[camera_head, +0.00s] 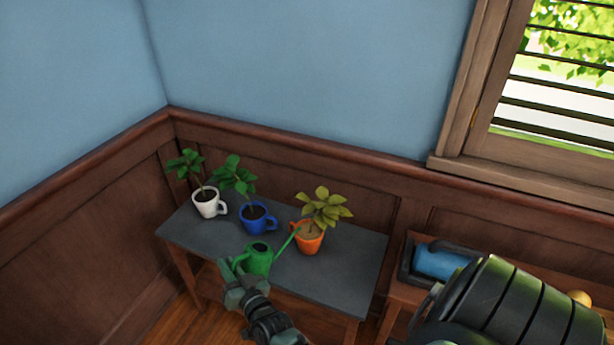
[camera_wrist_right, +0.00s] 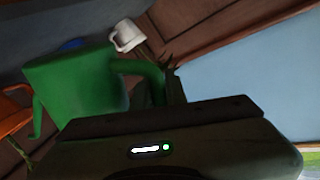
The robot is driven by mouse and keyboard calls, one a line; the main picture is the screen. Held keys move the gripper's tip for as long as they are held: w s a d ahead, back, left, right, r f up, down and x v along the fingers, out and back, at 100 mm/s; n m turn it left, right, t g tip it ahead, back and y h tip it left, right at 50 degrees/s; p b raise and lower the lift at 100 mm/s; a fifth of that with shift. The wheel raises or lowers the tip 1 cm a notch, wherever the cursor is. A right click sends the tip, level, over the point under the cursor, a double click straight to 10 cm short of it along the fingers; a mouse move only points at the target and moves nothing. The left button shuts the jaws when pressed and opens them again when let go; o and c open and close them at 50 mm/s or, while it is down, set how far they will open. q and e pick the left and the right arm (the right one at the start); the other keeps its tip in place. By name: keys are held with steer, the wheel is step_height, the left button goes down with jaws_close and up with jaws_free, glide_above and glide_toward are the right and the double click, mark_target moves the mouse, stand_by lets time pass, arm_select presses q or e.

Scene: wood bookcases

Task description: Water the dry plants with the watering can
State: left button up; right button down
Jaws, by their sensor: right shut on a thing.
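My right gripper (camera_head: 240,284) is shut on the handle of the green watering can (camera_head: 258,259), which also shows large in the right wrist view (camera_wrist_right: 78,88). The can is at the front of the grey-topped table, its spout pointing right and up toward the orange pot (camera_head: 308,238). The plant in the orange pot (camera_head: 325,207) has yellowish leaves. A blue mug (camera_head: 257,220) and a white mug (camera_head: 208,204) hold plants with green leaves. The white mug also shows in the right wrist view (camera_wrist_right: 127,36). My left gripper is not in view.
The table top (camera_head: 345,272) is bare at its right end. A second wooden table at right holds a dark tray (camera_head: 407,262) with a blue object (camera_head: 440,262) in it. Wood-panelled walls meet in the corner behind. A window (camera_head: 560,90) is at upper right.

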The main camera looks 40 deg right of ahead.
steer(key=shift+d+r+m+p, duration=0.25)
steer(key=shift+r+p, duration=0.1)
steer(key=shift+r, duration=0.1)
steer(key=shift+d+r+m+p, duration=0.2)
steer(key=shift+r+p, duration=0.1)
steer(key=shift+r, duration=0.15)
stand_by(1.8)
steer(key=shift+a+f+n+b, duration=2.3)
steer(key=shift+f+n+b, duration=0.35)
steer(key=shift+f+b, duration=2.15)
steer(key=shift+t+h, duration=0.3)
steer(key=shift+t, duration=0.1)
step_height(320, 180, up, 5)
steer(key=p, duration=0.4)
steer(key=shift+s+f+p, duration=0.1)
steer(key=shift+p, duration=0.25)
